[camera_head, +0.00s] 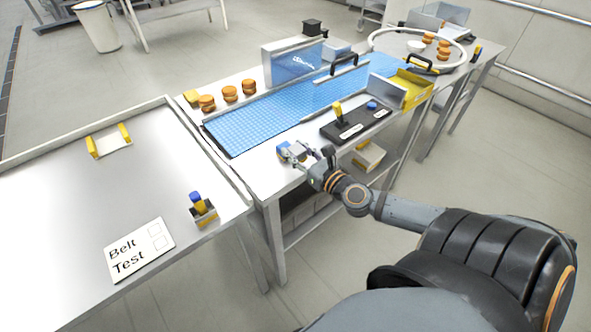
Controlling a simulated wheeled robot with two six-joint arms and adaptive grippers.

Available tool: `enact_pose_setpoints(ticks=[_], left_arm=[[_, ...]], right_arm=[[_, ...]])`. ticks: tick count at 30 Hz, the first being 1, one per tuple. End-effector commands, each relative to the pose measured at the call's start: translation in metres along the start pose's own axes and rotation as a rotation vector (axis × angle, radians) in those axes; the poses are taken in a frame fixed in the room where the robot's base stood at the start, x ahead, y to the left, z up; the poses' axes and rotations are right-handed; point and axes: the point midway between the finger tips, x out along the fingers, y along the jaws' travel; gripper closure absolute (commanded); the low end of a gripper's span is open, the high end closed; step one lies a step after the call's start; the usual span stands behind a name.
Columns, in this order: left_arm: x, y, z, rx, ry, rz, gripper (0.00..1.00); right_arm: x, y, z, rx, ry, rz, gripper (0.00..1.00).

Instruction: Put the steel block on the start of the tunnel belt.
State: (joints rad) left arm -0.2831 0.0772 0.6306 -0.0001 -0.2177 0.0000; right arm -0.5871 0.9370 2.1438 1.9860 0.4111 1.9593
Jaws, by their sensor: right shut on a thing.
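My right gripper (292,153) reaches in from the lower right and is shut on a small block. The block is mostly hidden by the fingers, and I take it to be the steel block. The gripper is over the near edge strip of the white table, just in front of the blue tunnel belt (240,132). I cannot tell whether the block touches the table. The belt's open end lies at the left, and the belt runs to the upper right past a tunnel with a clear blue panel (293,67). My left gripper is not in view.
A black control box (356,124) with a yellow lever stands right of the gripper. Several filled rounds (229,94) sit behind the belt. The left table (60,215) holds a "Belt Test" card (139,249), a blue-topped yellow holder (203,213) and a yellow-ended rack (108,140).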

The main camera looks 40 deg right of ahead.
Motion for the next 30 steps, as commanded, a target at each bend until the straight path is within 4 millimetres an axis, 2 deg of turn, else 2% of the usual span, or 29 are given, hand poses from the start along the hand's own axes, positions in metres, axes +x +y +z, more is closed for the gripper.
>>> enact_pose_setpoints(ticks=[6, 9, 14, 24, 25, 30], left_arm=[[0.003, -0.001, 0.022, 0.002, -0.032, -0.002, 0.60], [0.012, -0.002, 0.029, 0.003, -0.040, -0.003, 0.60], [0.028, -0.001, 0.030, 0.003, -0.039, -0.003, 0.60], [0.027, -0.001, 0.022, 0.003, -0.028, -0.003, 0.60], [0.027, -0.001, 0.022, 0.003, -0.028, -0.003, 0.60], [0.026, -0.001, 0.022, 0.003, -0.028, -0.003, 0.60]], right_arm=[[0.005, -0.002, -0.004, 0.000, -0.001, 0.001, 1.00], [0.011, -0.005, -0.015, 0.004, -0.003, -0.001, 1.00], [0.011, -0.004, -0.042, 0.002, -0.001, 0.000, 1.00], [0.011, -0.004, -0.043, 0.000, -0.001, 0.002, 1.00], [0.011, -0.004, -0.043, 0.000, 0.000, 0.002, 0.60], [0.011, -0.004, -0.043, 0.000, 0.001, 0.002, 0.39]])
